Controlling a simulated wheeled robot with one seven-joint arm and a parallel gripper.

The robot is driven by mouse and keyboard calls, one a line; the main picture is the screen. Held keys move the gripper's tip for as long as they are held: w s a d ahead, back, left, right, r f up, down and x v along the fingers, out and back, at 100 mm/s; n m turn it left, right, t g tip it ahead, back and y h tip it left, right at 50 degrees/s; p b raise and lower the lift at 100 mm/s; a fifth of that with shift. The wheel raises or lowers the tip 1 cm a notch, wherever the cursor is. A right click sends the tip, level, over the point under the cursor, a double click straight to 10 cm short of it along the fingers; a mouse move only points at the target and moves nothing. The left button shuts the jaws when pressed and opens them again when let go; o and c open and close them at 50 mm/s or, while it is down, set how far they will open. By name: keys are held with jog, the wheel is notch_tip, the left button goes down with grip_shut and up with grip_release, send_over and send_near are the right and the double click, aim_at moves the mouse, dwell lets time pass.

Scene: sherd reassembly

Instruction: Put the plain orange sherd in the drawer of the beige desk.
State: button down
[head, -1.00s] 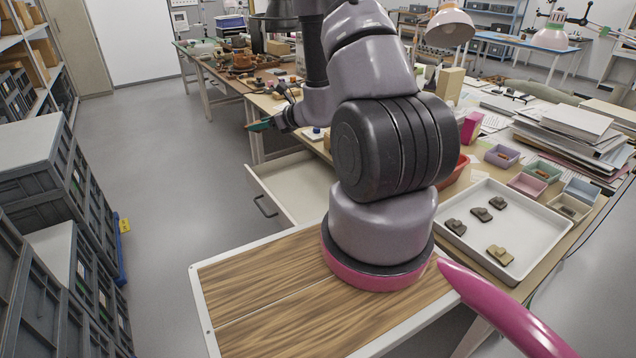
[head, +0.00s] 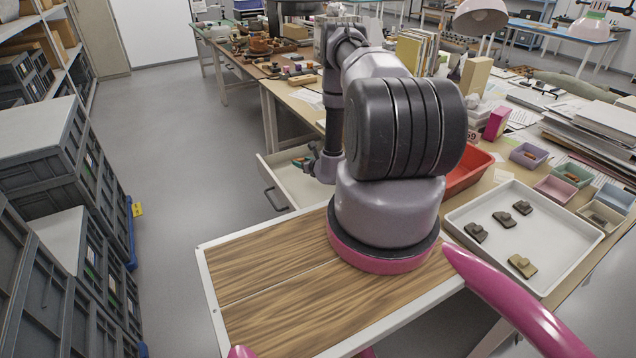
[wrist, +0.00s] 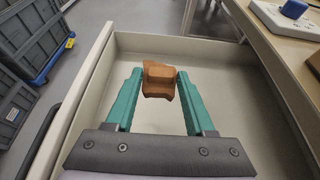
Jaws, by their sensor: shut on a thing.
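The plain orange sherd (wrist: 159,80) is between the two teal fingers of my gripper (wrist: 158,78) in the wrist view. My gripper is shut on it. The sherd is over the inside of the open drawer (wrist: 232,58) of the beige desk; I cannot tell whether it touches the drawer floor. In the head view the drawer (head: 284,192) is pulled out to the left of my arm, with my gripper (head: 299,161) at its inside and the sherd not clearly visible. The beige desk (head: 303,112) stands behind and to the right.
A blue and white object (wrist: 293,9) lies on the desktop beside the drawer. A white tray (head: 562,285) with several dark and tan sherds, a red bin (head: 468,174) and small coloured boxes stand on the right. Grey crates (head: 45,150) stand at left. Floor left of the drawer is clear.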

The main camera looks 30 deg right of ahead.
aim_at(303, 183)
notch_tip(303, 183, down, 8)
dwell(0.4)
jog(key=shift+c, duration=1.2)
grip_release()
jog(key=shift+f, duration=0.15)
